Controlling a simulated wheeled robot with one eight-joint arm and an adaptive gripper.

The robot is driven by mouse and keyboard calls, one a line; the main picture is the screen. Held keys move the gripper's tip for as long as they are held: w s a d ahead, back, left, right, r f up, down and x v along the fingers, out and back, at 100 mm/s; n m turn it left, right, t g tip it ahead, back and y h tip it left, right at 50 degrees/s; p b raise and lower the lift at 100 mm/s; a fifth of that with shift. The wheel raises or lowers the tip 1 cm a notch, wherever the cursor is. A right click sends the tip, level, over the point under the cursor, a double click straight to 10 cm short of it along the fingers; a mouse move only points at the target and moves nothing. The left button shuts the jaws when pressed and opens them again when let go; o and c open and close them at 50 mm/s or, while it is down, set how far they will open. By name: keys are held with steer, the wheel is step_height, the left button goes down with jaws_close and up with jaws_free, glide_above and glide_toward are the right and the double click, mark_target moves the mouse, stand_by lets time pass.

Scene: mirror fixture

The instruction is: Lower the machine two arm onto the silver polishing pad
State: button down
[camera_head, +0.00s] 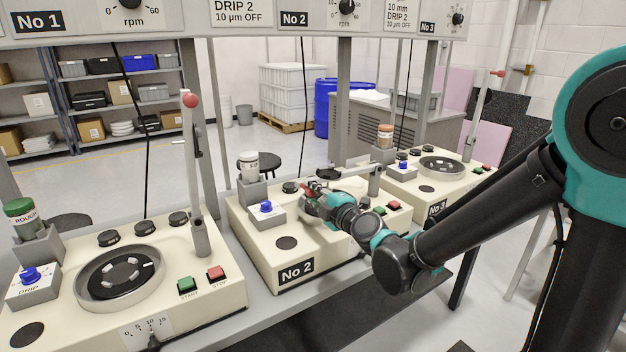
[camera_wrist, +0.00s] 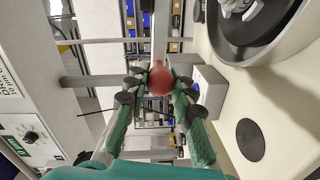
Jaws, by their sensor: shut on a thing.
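Machine No 2 (camera_head: 258,248) stands in the middle of the head view. Its grey arm (camera_head: 352,171) lies low, close to level, running left from its post on the right of the machine. My gripper (camera_head: 308,192) is at the arm's free end. In the wrist view my gripper (camera_wrist: 160,88) has its green fingers shut on the arm's red ball knob (camera_wrist: 160,80). A round dark platter with a silver piece (camera_wrist: 258,30) shows at the upper right of the wrist view. In the head view my gripper and wrist hide most of the pad, so contact with the arm cannot be told.
Machine No 1 (camera_head: 215,299) at left and machine No 3 (camera_head: 462,180) at right have upright arms with red knobs. A bottle (camera_head: 249,165) and blue-knobbed drip box (camera_head: 266,214) stand on No 2's left side. Start and stop buttons (camera_head: 386,208) are near my wrist.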

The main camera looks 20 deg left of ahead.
steer(key=shift+f+n, duration=0.3)
steer(key=shift+f, duration=0.55)
steer(key=c, duration=1.3)
jaws_free()
steer(key=v, duration=1.2)
steer(key=shift+r, duration=0.1)
